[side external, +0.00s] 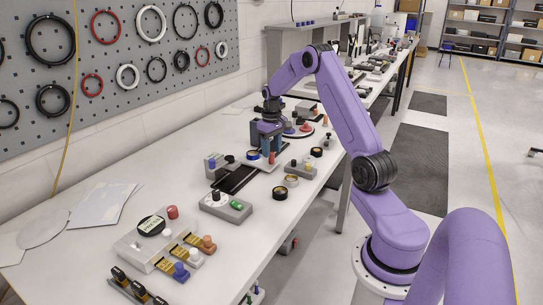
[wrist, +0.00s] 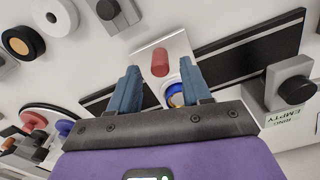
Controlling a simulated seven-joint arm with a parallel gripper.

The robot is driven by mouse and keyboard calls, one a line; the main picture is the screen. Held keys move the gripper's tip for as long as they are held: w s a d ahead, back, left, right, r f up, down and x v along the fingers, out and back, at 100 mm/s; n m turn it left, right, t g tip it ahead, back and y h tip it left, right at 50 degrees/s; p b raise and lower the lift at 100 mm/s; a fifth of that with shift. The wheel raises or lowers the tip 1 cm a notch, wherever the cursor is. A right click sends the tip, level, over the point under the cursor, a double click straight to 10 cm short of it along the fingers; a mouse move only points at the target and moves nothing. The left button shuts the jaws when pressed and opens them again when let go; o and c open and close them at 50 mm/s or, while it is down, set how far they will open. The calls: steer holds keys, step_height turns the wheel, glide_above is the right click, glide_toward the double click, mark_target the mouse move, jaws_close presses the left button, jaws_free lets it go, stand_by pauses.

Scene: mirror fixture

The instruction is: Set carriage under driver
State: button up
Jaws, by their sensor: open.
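A white carriage plate (wrist: 174,46) with an upright red knob (wrist: 160,62) sits across the dark rail (wrist: 245,45). In the side view the rail (side external: 236,179) lies on the bench with the red knob (side external: 271,157) near its far end. My gripper (wrist: 158,76) is open above the carriage, its blue fingers apart. I cannot tell whether the fingers touch anything. In the side view my gripper (side external: 267,150) points down over the plate. I cannot identify the driver.
A round plate with red and blue knobs (wrist: 55,113) is at left. Ring-shaped parts (side external: 280,193) and a grey switch block (side external: 225,205) stand nearby. The bench's near-left part holds a white tray (side external: 143,249).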

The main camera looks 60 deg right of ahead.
mark_target(271, 153)
steer(key=shift+f, duration=1.6)
jaws_close()
steer(key=a, duration=1.4)
steer(key=shift+a, duration=0.3)
jaws_free()
steer(key=shift+a, duration=0.15)
